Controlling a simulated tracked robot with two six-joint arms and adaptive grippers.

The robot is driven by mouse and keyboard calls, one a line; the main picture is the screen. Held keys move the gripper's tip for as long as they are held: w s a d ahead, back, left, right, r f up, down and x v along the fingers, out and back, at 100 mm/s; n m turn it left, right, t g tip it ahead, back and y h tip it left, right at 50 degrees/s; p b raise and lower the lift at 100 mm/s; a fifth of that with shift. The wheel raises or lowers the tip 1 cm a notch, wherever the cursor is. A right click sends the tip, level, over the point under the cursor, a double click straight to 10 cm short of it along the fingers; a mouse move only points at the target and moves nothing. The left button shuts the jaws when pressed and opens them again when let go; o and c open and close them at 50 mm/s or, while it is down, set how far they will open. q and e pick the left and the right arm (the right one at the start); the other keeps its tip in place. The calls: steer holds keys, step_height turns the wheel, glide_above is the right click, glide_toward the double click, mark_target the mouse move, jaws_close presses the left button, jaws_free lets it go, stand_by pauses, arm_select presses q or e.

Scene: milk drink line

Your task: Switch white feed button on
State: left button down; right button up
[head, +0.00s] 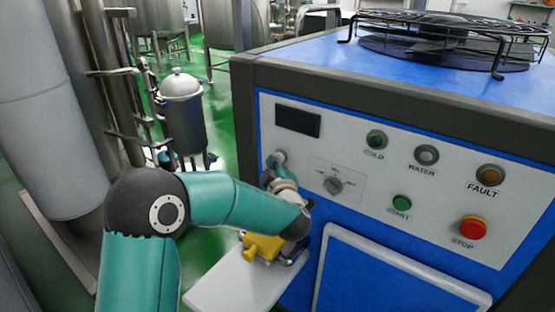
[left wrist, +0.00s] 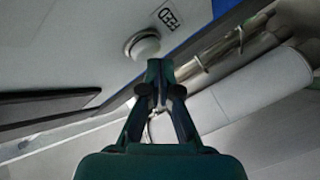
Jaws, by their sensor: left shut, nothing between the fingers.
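The white feed button (left wrist: 146,44) is a round knob in a ring on the pale panel in the left wrist view, beside a label reading FEED. In the head view the button (head: 280,156) shows at the panel's left side. My left gripper (left wrist: 158,70) is shut and empty, its fingertips just short of the button in the picture; I cannot tell whether they touch it. In the head view the left gripper (head: 270,168) is small and partly hidden by my wrist, close to the button. My right gripper is not in view.
The control panel (head: 350,150) also carries a rotary switch (head: 334,186), COLD (head: 377,139), WATER (head: 426,155) and FAULT (head: 490,175) lamps, a green START button (head: 401,203) and a red STOP button (head: 472,228). A yellow part (head: 262,247) sits below my wrist.

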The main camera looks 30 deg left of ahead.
arm_select(q)
steer(key=shift+w, duration=0.4)
steer(key=shift+s, duration=0.1)
stand_by(0.3)
steer(key=shift+s+b, duration=0.45)
steer(key=shift+s, duration=0.4)
steer(key=shift+s, duration=0.1)
steer(key=shift+s+a+b, duration=0.15)
steer(key=shift+s+b, duration=0.5)
steer(key=shift+s, duration=0.85)
steer(key=shift+s+a+b, duration=0.15)
steer(key=shift+s+b, duration=0.5)
steer(key=shift+s, duration=0.8)
